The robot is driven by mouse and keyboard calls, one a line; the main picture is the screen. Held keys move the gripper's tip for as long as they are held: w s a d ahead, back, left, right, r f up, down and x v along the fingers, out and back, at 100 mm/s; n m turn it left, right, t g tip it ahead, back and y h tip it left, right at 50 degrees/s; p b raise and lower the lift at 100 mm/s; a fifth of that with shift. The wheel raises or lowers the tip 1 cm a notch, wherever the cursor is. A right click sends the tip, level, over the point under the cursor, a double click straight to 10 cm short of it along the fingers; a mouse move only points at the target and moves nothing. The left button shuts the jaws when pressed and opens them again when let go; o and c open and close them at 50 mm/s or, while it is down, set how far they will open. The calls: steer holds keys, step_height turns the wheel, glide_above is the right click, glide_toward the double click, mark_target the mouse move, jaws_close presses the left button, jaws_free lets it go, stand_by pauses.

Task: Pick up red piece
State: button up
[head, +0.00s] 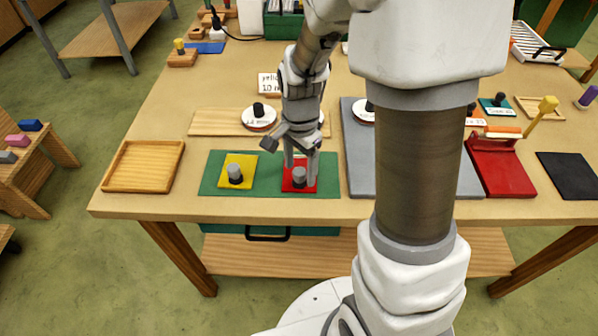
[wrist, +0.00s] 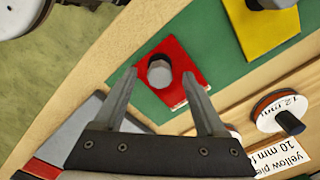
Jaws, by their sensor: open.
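The red piece (head: 311,167) is a flat square with a grey knob on it, lying on the green mat (head: 212,183) near the table's front edge. In the wrist view the red piece (wrist: 179,60) lies beyond my gripper, its knob (wrist: 159,73) between the lines of the two fingers. My gripper (head: 299,175) is open and empty, pointing down over the red piece. It also shows in the wrist view (wrist: 163,82). I cannot tell whether the fingers touch the knob. A yellow piece (head: 246,165) with a similar knob lies to the left on the same mat.
An empty wooden tray (head: 112,168) is at the left. A grey board (head: 352,165) lies to the right of the mat, partly behind my arm. A wooden strip (head: 215,122) with round labelled knobs lies behind the mat, near a "yellow" card (head: 268,83).

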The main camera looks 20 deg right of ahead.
mark_target(305, 169)
steer(key=shift+f, duration=0.8)
jaws_close()
steer(key=shift+r, duration=0.55)
steer(key=r, duration=0.2)
steer(key=d+r, duration=0.1)
steer(key=shift+d+r+p, duration=0.15)
steer(key=shift+r+p, duration=0.15)
steer(key=shift+r, duration=0.1)
steer(key=s+d+r, duration=0.1)
steer(key=d+r, duration=0.5)
steer(key=d, duration=0.4)
steer(key=shift+s+d, duration=0.2)
steer(key=shift+s, duration=0.15)
steer(key=shift+r, duration=0.1)
